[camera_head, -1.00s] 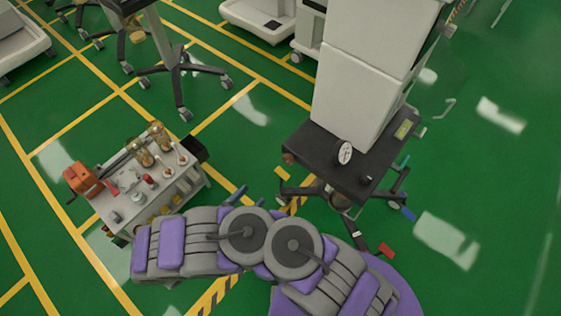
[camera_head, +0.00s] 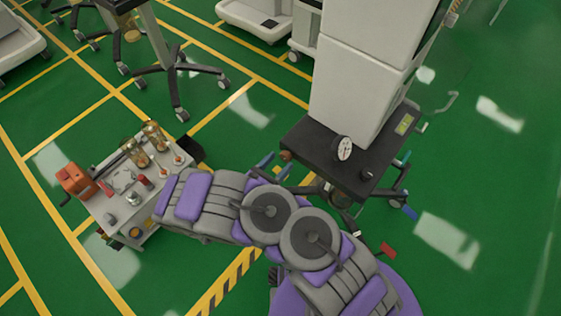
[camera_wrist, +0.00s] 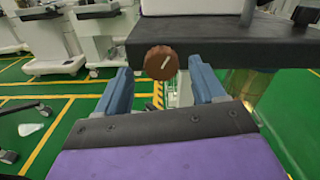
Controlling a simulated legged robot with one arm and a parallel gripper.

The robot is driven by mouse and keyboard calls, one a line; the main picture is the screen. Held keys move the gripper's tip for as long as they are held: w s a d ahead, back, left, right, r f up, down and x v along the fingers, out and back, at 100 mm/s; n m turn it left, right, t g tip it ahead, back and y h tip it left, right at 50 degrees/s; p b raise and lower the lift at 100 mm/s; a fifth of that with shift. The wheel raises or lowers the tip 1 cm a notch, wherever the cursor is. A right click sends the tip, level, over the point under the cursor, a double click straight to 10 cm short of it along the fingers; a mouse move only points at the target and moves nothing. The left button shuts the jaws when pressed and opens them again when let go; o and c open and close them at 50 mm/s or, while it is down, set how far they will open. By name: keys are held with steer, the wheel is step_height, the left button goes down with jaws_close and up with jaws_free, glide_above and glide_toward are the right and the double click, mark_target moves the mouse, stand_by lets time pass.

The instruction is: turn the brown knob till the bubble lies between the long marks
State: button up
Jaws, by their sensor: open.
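The brown knob (camera_wrist: 161,62) is round with a pale line across its face. It sits on the front edge of the dark cart top (camera_wrist: 220,46). In the head view the knob (camera_head: 286,155) is at the left corner of that top. My gripper (camera_wrist: 162,86) is open, its blue fingers on either side of and below the knob in the picture, with no visible contact. In the head view my gripper (camera_head: 275,166) is just in front of that corner. A yellow-green vial (camera_head: 404,124) lies on the cart top; its bubble and marks are too small to make out.
A white dial (camera_head: 343,149) and a small black knob (camera_head: 367,174) stand on the cart top, before a tall white housing (camera_head: 355,90). A small grey cart (camera_head: 125,205) with jars and an orange device (camera_head: 76,181) stands at left, near my arm.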

steer(key=shift+x, duration=1)
steer(key=c, duration=1.1)
